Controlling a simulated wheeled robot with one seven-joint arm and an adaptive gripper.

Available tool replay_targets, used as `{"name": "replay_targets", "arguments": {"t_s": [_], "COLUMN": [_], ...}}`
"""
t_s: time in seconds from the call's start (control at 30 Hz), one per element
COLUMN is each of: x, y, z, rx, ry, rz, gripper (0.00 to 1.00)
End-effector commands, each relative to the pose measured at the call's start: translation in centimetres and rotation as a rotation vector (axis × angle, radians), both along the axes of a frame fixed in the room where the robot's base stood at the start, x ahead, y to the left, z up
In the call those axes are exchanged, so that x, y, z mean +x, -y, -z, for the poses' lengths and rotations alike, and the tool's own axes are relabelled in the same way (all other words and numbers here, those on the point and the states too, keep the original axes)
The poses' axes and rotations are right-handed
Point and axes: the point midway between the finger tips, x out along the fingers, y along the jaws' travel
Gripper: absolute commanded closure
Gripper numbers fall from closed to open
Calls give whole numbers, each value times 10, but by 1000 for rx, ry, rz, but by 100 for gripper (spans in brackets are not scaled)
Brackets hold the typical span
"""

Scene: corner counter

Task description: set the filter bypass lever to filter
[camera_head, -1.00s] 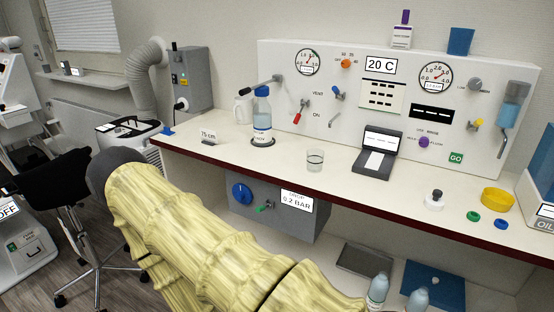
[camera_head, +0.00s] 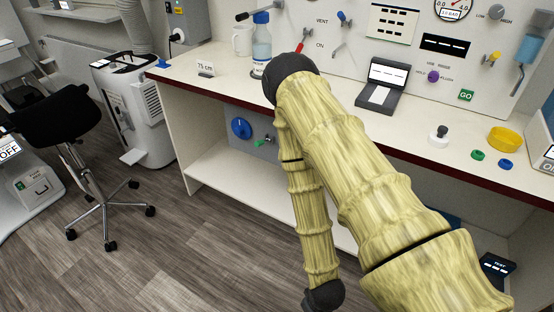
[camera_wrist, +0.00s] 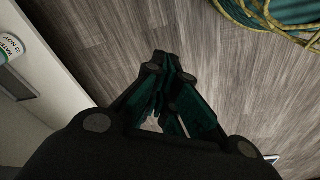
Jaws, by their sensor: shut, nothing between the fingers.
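No label reading filter or bypass is legible, so I cannot tell which lever is the filter bypass lever. A small green lever (camera_head: 263,142) is on the grey box under the counter, beside a blue knob (camera_head: 241,128). My gripper (camera_wrist: 168,62) is shut and empty, over the wooden floor in the wrist view. It is outside the head view; my arm hides part of the grey box.
A wheeled chair (camera_head: 70,118) stands left. In the wrist view, a coiled yellow hose (camera_wrist: 262,18) lies upper right and a labelled white bottle (camera_wrist: 9,47) stands left.

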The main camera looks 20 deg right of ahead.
Motion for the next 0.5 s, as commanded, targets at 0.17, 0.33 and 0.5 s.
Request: {"name": "replay_targets", "arguments": {"t_s": [0.17, 0.33, 0.5], "x": [76, 147, 213], "y": [14, 26, 37], "z": [46, 66, 75], "rx": [-61, -158, -290], "ry": [201, 389, 567], "rz": [-222, -434, -636], "gripper": [100, 100, 100]}}
